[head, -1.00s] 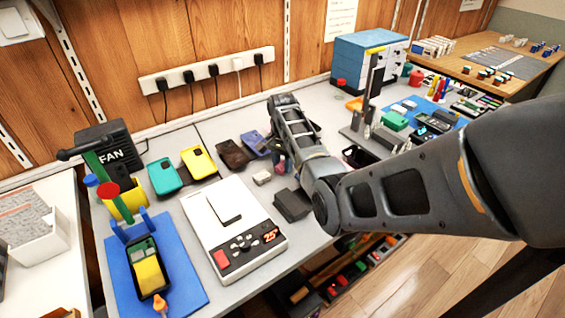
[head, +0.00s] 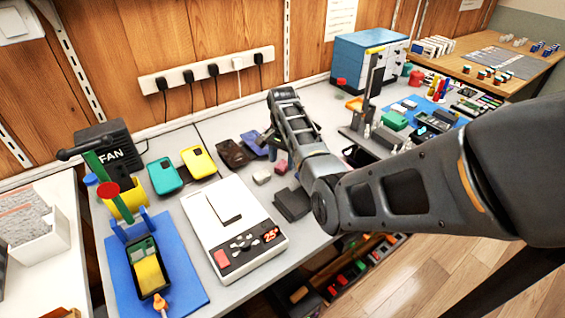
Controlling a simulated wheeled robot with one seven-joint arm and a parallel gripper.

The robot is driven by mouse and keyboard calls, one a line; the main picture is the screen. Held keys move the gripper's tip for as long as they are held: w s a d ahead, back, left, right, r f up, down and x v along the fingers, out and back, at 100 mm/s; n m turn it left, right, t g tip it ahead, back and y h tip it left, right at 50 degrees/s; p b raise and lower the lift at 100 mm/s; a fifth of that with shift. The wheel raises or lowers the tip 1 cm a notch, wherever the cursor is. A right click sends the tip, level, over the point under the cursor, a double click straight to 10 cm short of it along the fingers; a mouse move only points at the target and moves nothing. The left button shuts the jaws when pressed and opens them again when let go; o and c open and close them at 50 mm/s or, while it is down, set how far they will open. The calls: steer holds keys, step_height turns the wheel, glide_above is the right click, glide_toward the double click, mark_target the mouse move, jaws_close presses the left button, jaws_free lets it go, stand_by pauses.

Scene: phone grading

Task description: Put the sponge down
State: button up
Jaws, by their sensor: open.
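A small pink-red block (head: 281,166), which looks like the sponge, rests on the grey bench just below and right of my gripper. My gripper (head: 268,144) is open, and its fingers are small and partly hidden by my own arm. It looks apart from the block, with nothing visible between the fingers. A paler pinkish-white block (head: 262,176) lies close by on the left.
Dark and blue phones (head: 232,153) lie left of my gripper. A dark grey block (head: 292,204) and white scale (head: 228,222) are nearer. Teal and yellow phones (head: 198,162) lie further left. A rack with a post (head: 371,85) stands right.

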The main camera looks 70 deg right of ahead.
mark_target(283, 165)
step_height(283, 165, up, 10)
steer(key=shift+r, duration=0.2)
stand_by(0.7)
